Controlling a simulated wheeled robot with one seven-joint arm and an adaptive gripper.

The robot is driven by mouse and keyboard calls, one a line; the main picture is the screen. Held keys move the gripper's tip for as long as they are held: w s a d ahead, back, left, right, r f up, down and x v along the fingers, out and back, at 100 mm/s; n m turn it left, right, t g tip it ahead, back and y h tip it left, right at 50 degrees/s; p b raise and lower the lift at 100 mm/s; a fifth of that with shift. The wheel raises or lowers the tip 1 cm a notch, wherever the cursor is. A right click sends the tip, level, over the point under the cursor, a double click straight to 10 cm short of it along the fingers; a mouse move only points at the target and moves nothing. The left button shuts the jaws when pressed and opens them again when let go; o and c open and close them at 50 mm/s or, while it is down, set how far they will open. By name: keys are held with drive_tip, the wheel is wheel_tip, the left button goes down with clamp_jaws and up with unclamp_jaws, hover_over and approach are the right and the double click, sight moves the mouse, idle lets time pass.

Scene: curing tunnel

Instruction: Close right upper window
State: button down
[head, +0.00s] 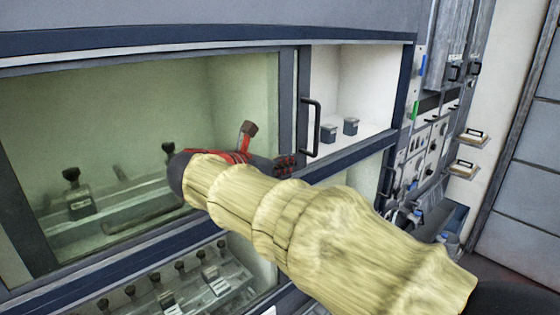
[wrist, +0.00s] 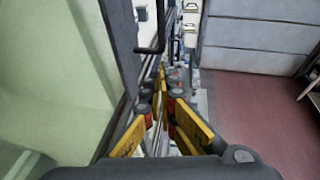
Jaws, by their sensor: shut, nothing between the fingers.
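The upper window's greenish glass pane (head: 235,85) has a dark frame with a black bar handle (head: 311,128) at its right edge. Right of that handle the upper opening (head: 365,75) stands uncovered and shows a white interior. My gripper (head: 287,166) is shut and empty, in front of the cabinet, just below and left of the handle in the head view. In the wrist view my gripper (wrist: 158,100) shows yellow fingers converging, with the handle (wrist: 152,45) beyond them and the pane (wrist: 50,70) to the left. I see no contact with the handle.
A lower window (head: 385,180) with a dark handle lies beneath the middle rail. A control panel (head: 425,150) and shelves are at right.

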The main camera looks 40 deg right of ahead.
drive_tip(key=r+p+x, duration=0.1)
drive_tip(key=x, duration=0.7)
drive_tip(key=shift+w+d, duration=0.15)
drive_tip(key=shift+d, duration=0.35)
